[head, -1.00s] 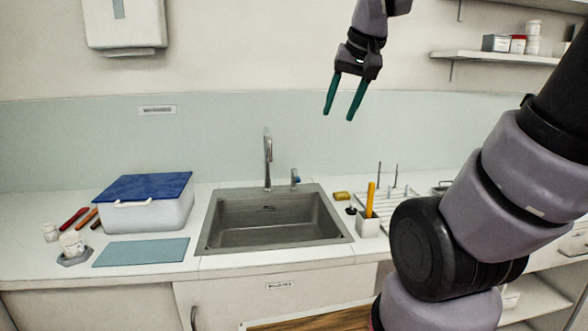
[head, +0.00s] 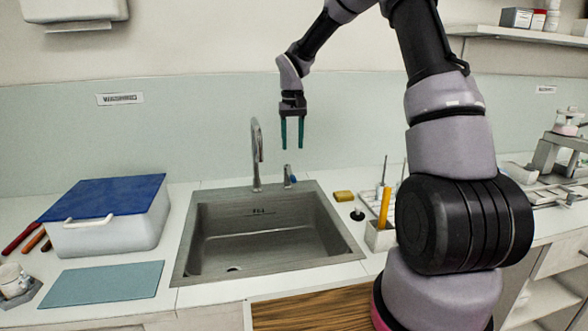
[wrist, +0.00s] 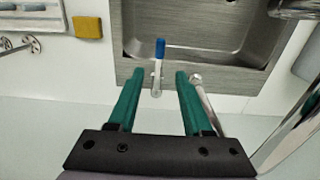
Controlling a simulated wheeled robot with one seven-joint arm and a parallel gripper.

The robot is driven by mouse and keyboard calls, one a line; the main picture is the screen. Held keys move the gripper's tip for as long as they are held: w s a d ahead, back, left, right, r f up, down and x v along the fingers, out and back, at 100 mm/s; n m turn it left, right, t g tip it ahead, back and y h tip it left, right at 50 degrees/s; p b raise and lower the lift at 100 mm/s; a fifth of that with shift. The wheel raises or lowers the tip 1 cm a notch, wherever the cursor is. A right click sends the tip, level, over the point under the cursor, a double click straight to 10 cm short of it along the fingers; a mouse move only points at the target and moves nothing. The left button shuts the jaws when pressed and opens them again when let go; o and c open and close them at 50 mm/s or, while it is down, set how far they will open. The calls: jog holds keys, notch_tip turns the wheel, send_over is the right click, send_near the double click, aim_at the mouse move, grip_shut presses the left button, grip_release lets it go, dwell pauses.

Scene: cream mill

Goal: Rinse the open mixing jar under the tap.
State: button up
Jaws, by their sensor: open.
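The grey steel sink (head: 190,235) is empty, with its tap (head: 257,155) standing at the back rim. No water stream shows. A small lever with a blue end (head: 291,179) stands right of the tap. My gripper (head: 292,148) is open and empty, pointing down above the lever. In the wrist view the lever's blue end (wrist: 160,48) lies between and just beyond the fingertips (wrist: 160,73). A white jar (head: 12,278) sits on a grey base at the left edge; I cannot tell whether it is the open mixing jar.
A blue-lidded white box (head: 115,235) and a teal mat (head: 100,284) lie left of the sink. A yellow sponge (head: 343,196), a black stopper (head: 357,214) and a white holder (head: 378,238) stand to the right. A pink-and-white apparatus (head: 566,122) is far right.

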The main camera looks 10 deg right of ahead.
aim_at(293, 176)
notch_tip(293, 176, down, 11)
jog(key=shift+w, duration=0.15)
dwell(0.4)
grip_shut()
dwell(1.3)
